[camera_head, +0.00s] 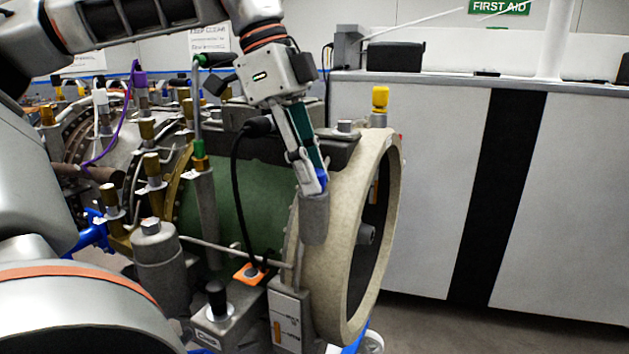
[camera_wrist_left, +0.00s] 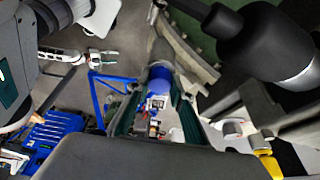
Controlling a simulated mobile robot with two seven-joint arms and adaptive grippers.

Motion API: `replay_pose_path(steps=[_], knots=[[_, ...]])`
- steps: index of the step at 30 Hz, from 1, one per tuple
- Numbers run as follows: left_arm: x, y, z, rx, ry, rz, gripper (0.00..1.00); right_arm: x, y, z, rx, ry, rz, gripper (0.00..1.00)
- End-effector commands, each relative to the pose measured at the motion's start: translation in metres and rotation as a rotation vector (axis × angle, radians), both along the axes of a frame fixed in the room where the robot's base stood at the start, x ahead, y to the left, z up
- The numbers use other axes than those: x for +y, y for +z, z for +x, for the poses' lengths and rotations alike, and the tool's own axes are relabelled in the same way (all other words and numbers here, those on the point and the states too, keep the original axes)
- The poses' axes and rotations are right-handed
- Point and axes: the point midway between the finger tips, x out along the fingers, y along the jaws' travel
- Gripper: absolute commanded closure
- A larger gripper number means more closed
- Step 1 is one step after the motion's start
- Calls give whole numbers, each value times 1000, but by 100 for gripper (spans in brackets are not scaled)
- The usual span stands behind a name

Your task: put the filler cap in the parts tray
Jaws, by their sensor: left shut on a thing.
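My left gripper (camera_head: 314,184) is shut on the small blue filler cap (camera_head: 322,179), at the mouth of a grey upright filler neck (camera_head: 314,218) beside the cream ring of the turbine. In the left wrist view the blue cap (camera_wrist_left: 160,75) is between my two fingers, with the grey neck beyond it. Whether the cap is still seated on the neck or just clear of it I cannot tell. My right gripper does not show clearly.
The cream turbine ring (camera_head: 347,240) and green casing (camera_head: 228,210) lie close around my left gripper. A black cable (camera_head: 238,185) hangs just left of it. A yellow-capped fitting (camera_head: 380,98) stands to the right. A white cabinet (camera_head: 410,170) is behind. A blue slatted object (camera_wrist_left: 50,138) lies low at left.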

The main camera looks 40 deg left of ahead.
Motion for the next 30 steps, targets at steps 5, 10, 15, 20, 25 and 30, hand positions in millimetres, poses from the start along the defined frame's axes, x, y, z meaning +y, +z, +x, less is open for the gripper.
replay_pose_path(steps=[5, 10, 15, 20, 25, 30], knots=[[0, 3, -1, 2, -1, 0, 100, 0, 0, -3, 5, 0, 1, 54], [0, 7, -1, 2, 1, 0, 100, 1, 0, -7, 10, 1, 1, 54], [0, 11, 0, 2, 1, 0, 100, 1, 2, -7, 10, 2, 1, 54], [0, 12, 0, 2, 0, 0, 100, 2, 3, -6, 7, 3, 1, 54], [0, 14, 0, 2, 1, 0, 100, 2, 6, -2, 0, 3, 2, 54], [0, 22, 0, 0, 0, 1, 100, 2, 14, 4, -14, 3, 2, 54]])
